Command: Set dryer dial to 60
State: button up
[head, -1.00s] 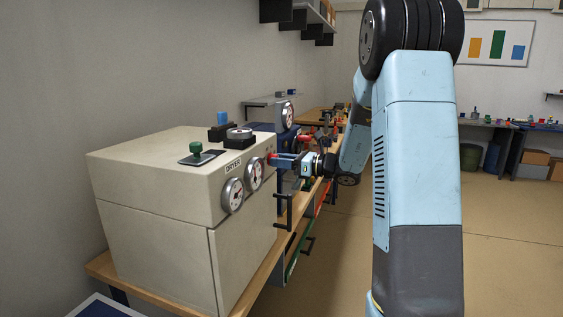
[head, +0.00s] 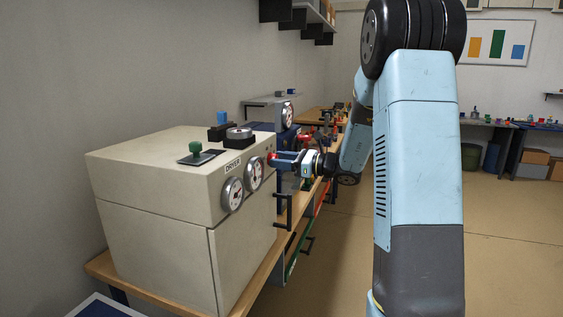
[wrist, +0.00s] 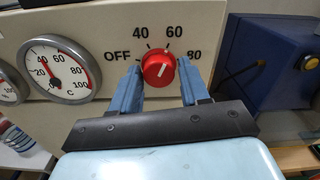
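The dryer (head: 160,230) is a cream box on the bench, with a red round dial (wrist: 158,68) on its front panel. The dial's white pointer line leans up and right, roughly toward the 60 mark. The panel labels read OFF, 40, 60 and 80. My gripper (wrist: 160,72) has its two blue fingers on the left and right of the dial, with a small gap showing on the right side. It is empty. In the head view, my gripper (head: 277,160) is at the dryer's front, by the dial.
A round gauge (wrist: 60,70) marked C is left of the dial, and a second gauge (head: 233,195) sits beside it. A blue machine (wrist: 275,62) with a yellow button stands to the right. The floor (head: 335,270) in front of the bench is clear.

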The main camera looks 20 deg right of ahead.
jog(key=shift+o, duration=1.4)
jog(key=v, duration=1.3)
jog(key=shift+s+d, duration=0.3)
jog(key=shift+f, duration=0.1)
